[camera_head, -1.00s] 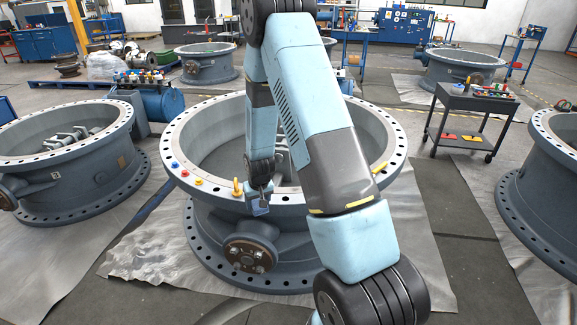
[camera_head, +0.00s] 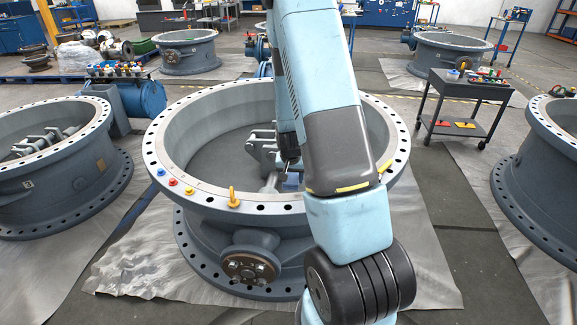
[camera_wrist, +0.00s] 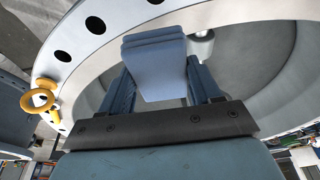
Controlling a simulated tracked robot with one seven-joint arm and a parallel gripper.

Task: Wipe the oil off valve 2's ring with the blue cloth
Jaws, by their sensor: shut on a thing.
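The large grey valve in the middle (camera_head: 200,220) has a pale flange ring (camera_head: 272,208) with bolt holes on top. No number is readable on it, and I cannot make out oil on the ring. My gripper (camera_wrist: 160,85) is shut on the folded blue cloth (camera_wrist: 155,62), which sticks out beyond the fingers. In the head view the cloth (camera_head: 291,181) is small and partly hidden by my arm, in line with the near inner edge of the ring. In the wrist view the ring (camera_wrist: 75,62) curves past on the left. I cannot tell whether the cloth touches it.
A yellow eyebolt (camera_head: 234,198) stands up from the front of the ring, with blue (camera_head: 160,173), red (camera_head: 173,181) and yellow (camera_head: 190,191) caps to its left. Other valves stand left (camera_head: 60,165) and right (camera_head: 545,170). A dark cart (camera_head: 465,95) is behind at right.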

